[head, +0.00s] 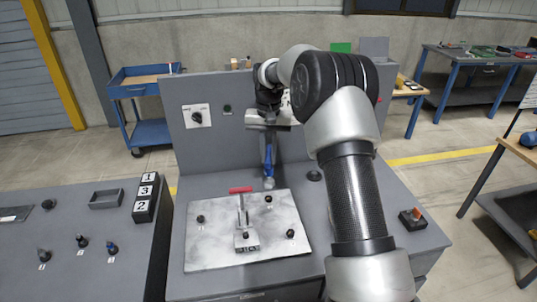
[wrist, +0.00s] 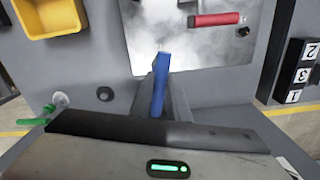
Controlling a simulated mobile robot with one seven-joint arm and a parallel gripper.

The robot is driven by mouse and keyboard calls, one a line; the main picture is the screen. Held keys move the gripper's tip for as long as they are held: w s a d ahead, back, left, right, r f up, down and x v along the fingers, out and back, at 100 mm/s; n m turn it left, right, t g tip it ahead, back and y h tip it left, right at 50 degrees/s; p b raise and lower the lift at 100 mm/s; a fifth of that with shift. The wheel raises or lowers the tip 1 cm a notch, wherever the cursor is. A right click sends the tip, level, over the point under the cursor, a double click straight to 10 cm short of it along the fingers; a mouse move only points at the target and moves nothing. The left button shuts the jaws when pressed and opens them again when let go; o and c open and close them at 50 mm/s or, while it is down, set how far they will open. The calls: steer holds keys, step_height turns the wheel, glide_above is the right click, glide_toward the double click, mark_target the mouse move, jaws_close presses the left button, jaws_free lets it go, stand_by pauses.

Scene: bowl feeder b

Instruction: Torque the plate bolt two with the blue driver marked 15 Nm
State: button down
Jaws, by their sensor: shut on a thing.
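My gripper (head: 268,122) is shut on a blue driver (head: 268,155), which hangs below it, close to upright. The driver also shows between the fingers in the wrist view (wrist: 160,85); its marking cannot be read. The driver's lower end is near the back edge of a pale metal plate (head: 215,250). A dark bolt (head: 268,199) is on the plate just in front of that end; I cannot tell whether they touch. Other dark bolts are at the plate's left (head: 200,218) and right (head: 290,233). I can read no bolt numbers.
A clamp with a red handle (head: 240,190) stands over the plate's middle. The left bench carries several small dark-topped things (head: 82,243), a grey tray (head: 107,198) and a block numbered 1, 3, 2 (head: 147,195). A red-topped button box (head: 413,218) is at right. A panel (head: 215,145) rises behind.

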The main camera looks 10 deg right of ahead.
steer(key=shift+f, duration=0.15)
steer(key=b, duration=0.3)
glide_above(268, 180)
steer(key=shift+d+f, duration=0.1)
steer(key=shift+f, duration=3.4)
steer(key=shift+m, duration=1.2)
steer(key=shift+m, duration=1.2)
